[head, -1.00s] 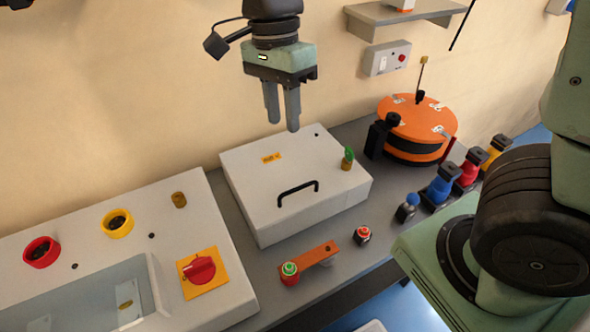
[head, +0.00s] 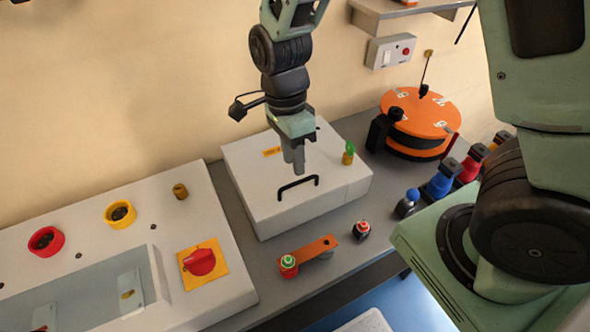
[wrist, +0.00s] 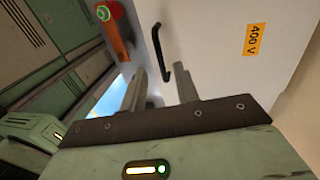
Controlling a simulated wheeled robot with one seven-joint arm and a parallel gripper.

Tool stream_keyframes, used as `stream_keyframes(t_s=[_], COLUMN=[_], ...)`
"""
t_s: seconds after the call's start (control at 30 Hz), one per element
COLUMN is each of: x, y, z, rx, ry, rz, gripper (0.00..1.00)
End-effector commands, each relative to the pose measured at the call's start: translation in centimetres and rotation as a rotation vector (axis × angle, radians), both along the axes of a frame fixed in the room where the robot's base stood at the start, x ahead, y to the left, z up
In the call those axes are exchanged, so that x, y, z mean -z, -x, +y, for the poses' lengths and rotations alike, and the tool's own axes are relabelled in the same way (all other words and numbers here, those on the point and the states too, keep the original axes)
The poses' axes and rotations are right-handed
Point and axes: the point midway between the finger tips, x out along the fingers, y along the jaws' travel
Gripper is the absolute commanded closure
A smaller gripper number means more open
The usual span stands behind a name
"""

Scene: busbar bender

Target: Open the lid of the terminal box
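The terminal box (head: 252,205) is a white box on the grey bench, with its flat lid (head: 240,170) shut. The lid has a black bar handle (head: 298,187) near its front edge and a yellow label. In the wrist view the handle (wrist: 161,52) lies just beyond the fingertips, and the label (wrist: 255,40) reads 400 V. My gripper (head: 296,168) points down above the lid, just behind the handle in the head view. In the wrist view its two fingers (wrist: 160,85) are spread with a gap between them and hold nothing. The handle is not between them.
A brass post with a green top (head: 348,153) stands at the lid's right. An orange-topped drum (head: 420,112) is to the right, beside several coloured bottles. An orange bar (head: 312,249) lies in front. A control panel with a red rotary switch (head: 200,262) stands left.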

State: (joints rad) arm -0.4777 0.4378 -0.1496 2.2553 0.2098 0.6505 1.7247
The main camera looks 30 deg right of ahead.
Motion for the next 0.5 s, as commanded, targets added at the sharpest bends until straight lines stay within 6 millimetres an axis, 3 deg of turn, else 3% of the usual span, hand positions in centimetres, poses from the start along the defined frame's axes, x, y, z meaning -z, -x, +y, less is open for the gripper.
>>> stream_keyframes(t_s=[0.2, 0.5], x=[3.1, 4.3], y=[0.7, 0.9], z=[-0.1, 0.0], rx=[0.001, 0.000], ry=[0.001, 0.000], rz=[0.003, 0.000], gripper=[0.69, 0.69])
